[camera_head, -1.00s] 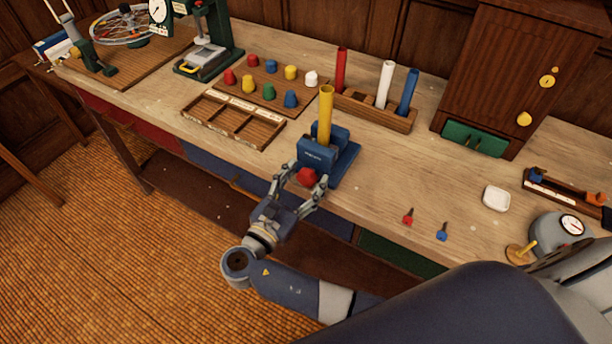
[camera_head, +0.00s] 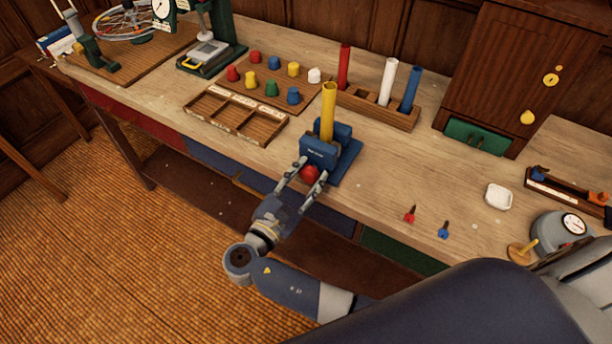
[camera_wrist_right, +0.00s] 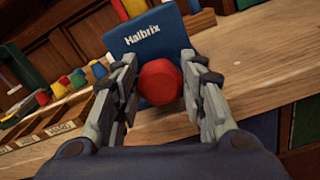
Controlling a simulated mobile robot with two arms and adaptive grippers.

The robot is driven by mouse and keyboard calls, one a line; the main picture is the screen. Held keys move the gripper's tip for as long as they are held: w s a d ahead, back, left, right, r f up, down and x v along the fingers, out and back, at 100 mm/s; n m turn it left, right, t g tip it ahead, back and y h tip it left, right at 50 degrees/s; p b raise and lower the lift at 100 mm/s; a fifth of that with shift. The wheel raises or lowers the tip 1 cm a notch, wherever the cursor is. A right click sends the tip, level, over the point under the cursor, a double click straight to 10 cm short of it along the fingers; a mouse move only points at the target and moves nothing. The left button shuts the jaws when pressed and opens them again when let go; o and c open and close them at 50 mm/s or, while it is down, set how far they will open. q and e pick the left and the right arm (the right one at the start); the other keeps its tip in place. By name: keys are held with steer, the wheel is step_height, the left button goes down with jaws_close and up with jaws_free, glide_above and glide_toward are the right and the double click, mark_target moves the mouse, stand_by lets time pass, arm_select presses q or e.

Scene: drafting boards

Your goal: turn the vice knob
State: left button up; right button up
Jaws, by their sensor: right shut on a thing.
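The blue vice (camera_head: 321,153) stands at the bench's front edge with a yellow rod (camera_head: 328,112) upright in it. Its red knob (camera_head: 310,174) faces the front. My right gripper (camera_head: 304,176) has its fingers on either side of the knob and is shut on it. In the right wrist view the red knob (camera_wrist_right: 159,82) sits between the two fingers, below the label on the blue jaw (camera_wrist_right: 150,42). My left gripper is not in view.
A wooden tray (camera_head: 236,117) and a board of coloured caps lie left of the vice. A rack (camera_head: 376,110) with red, white and blue rods stands behind. A small red key (camera_head: 410,214) and a blue key (camera_head: 443,230) lie to the right.

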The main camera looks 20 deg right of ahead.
steer(key=shift+d+m+b, duration=0.15)
steer(key=shift+m+b, duration=0.3)
steer(key=shift+m, duration=1.45)
steer(key=o, duration=1.1)
steer(key=shift+v, duration=3.75)
